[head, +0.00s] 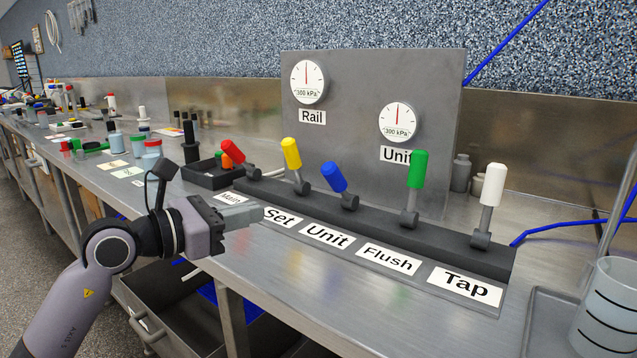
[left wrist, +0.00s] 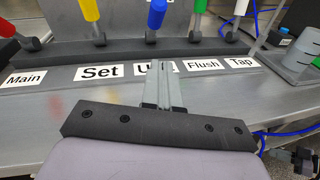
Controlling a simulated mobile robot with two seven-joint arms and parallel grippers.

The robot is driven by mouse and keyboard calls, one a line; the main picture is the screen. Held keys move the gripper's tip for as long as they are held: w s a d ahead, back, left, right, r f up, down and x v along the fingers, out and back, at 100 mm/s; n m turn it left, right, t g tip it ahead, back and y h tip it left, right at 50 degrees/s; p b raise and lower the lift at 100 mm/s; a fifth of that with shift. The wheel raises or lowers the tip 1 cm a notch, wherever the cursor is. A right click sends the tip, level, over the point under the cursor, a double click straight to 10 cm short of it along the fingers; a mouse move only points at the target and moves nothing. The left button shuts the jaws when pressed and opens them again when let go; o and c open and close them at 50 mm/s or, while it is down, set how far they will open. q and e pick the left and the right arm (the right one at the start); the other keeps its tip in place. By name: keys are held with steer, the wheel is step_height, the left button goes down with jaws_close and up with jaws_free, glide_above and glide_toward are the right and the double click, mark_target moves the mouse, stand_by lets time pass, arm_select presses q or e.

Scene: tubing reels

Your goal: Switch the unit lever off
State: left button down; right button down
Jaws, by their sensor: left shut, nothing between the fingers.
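The blue lever (head: 333,178) stands behind the "Unit" label (head: 326,236), third in a row of levers on a dark base bar. In the head view its handle tilts up and to the left. In the left wrist view the blue lever (left wrist: 156,14) is straight ahead beyond the fingertips, its top cut off by the frame. My left gripper (head: 256,213) is shut and empty, in front of the bar near the "Set" label, apart from the levers. In the left wrist view its fingers (left wrist: 165,72) partly cover the "Unit" label.
A red lever (head: 233,152) and yellow lever (head: 291,153) stand left of the blue one; green (head: 417,169) and white (head: 493,185) levers stand right. A gauge panel (head: 365,110) rises behind. A beaker (head: 606,310) stands at the right.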

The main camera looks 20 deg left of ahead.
arm_select(q)
steer(key=p, duration=0.1)
glide_toward(341, 187)
steer(key=shift+w+d+r+p, duration=0.1)
steer(key=shift+w+r+p, duration=0.25)
steer(key=shift+w, duration=0.4)
steer(key=shift+w+d+r+p, duration=0.2)
steer(key=shift+w+r, duration=0.25)
steer(key=shift+w, duration=0.3)
arm_select(e)
steer(key=shift+d+r, duration=0.25)
steer(key=shift+r, duration=0.15)
arm_select(q)
steer(key=shift+a, duration=0.1)
steer(key=shift+r+y, duration=0.1)
steer(key=shift+y, duration=0.2)
arm_select(e)
steer(key=shift+r, duration=0.1)
